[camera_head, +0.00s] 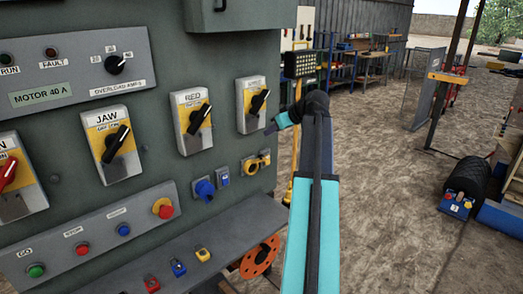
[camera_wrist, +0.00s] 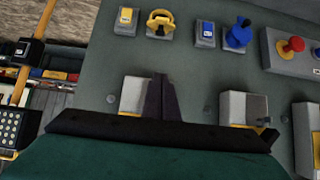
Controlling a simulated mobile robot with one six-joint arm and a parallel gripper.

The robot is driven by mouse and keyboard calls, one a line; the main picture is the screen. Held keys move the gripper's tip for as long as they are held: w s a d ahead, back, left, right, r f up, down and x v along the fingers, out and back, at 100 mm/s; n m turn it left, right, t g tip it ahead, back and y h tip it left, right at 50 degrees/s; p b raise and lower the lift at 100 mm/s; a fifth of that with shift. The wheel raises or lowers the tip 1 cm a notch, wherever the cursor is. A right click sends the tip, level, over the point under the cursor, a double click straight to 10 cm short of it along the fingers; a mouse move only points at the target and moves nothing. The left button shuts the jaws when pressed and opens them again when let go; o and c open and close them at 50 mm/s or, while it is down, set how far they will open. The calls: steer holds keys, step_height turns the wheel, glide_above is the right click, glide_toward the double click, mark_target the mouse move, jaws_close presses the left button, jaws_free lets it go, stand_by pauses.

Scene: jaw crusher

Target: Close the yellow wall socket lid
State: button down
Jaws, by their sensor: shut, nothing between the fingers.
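The yellow wall socket (camera_head: 250,166) is on the grey-green panel, low on its right side. In the wrist view, the yellow socket (camera_wrist: 159,23) shows near the top, with a rounded yellow rim standing out around a dark opening. Its lid looks open, but the hinge detail is too small to tell. My gripper (camera_head: 274,126) is shut and empty. It is above and to the right of the socket in the head view, apart from it. In the wrist view, my gripper's dark fingers (camera_wrist: 162,84) point toward the socket row, with a gap between.
A small yellow-fronted box (camera_wrist: 126,18) sits beside the socket. A blue plug (camera_head: 205,189) and a blue-fronted box (camera_head: 222,176) are on its other side. Rotary switches, including RED (camera_head: 194,120), project above. A shelf (camera_head: 205,240) juts out below.

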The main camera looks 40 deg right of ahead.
steer(key=shift+s+d, duration=0.15)
steer(key=shift+d, duration=0.05)
steer(key=p, duration=0.3)
glide_above(262, 160)
steer(key=w, duration=0.2)
steer(key=f, duration=0.6)
steer(key=shift+s+d, duration=0.2)
steer(key=shift+w+f, duration=0.1)
steer(key=shift+f, duration=0.25)
steer(key=shift+s+a+f, duration=0.1)
steer(key=shift+s+f, duration=0.4)
steer(key=shift+f, duration=0.3)
steer(key=shift+s+f+p, duration=0.35)
steer(key=shift+f+p, duration=0.1)
steer(key=shift+f, duration=0.35)
